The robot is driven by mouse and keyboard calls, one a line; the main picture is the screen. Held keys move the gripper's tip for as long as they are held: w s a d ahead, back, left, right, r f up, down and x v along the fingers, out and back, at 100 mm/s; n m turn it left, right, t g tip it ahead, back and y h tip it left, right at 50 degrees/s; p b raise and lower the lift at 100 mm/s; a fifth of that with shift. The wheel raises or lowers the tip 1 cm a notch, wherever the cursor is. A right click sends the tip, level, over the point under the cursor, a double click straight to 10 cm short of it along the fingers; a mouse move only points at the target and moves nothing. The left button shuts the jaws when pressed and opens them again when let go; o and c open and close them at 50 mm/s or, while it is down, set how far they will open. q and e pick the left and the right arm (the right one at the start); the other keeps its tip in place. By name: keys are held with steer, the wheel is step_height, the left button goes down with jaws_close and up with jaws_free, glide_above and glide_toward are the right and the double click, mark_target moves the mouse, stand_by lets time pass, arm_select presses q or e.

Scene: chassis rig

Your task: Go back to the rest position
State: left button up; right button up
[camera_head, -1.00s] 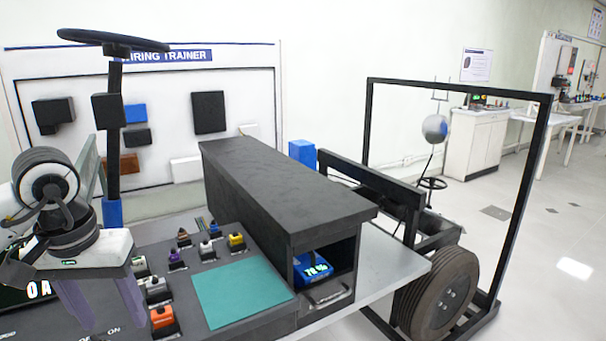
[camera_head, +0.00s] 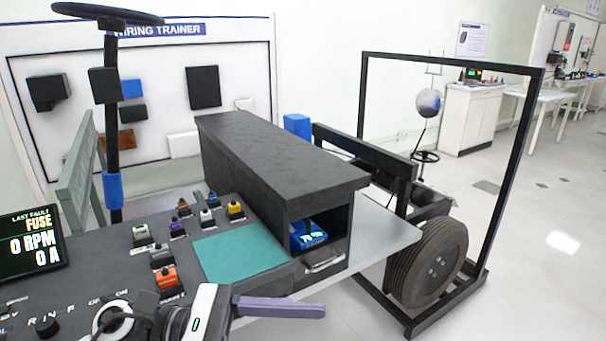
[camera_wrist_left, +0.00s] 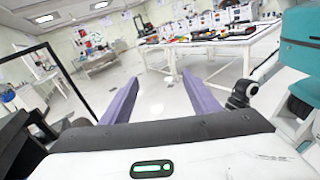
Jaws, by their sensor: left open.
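My left gripper (camera_head: 318,310) is low in the head view, near the front edge of the bench. Its white wrist lies over the lower edge of the picture and a purple finger points right. In the left wrist view its two purple fingers (camera_wrist_left: 160,78) stand apart with nothing between them, so it is open and empty. The fingers point out over the room, clear of the bench. My right gripper is in neither view.
The control panel with a teal mat (camera_head: 240,252) and several coloured switches lies behind my left gripper. A black box-shaped housing (camera_head: 275,155), a tyre (camera_head: 430,265) and a black frame (camera_head: 515,150) stand beyond. Floor at right (camera_head: 540,290) is clear.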

arm_select(q)
steer(key=w+a+f+n+t+y, duration=0.3)
steer(key=n+t, duration=0.5)
steer(key=n, duration=0.6)
steer(key=w+a+f+n+t, duration=0.3)
steer(key=n+t, duration=0.5)
steer(key=n, duration=0.6)
steer(key=a+f+n+t+y, duration=0.1)
steer(key=a+f+n+y, duration=0.55)
steer(key=f+n, duration=0.45)
steer(key=s+a+f+n+g+y, duration=0.2)
steer(key=s+f+n+g+y, duration=0.1)
steer(key=s+f+n, duration=0.4)
steer(key=s+a+f+n+g+y, duration=0.1)
steer(key=s+f+n+g+y, duration=0.2)
steer(key=f, duration=1)
steer(key=s+n+g, duration=0.2)
steer(key=s+n, duration=0.3)
steer(key=s, duration=0.2)
steer(key=shift+a, duration=0.35)
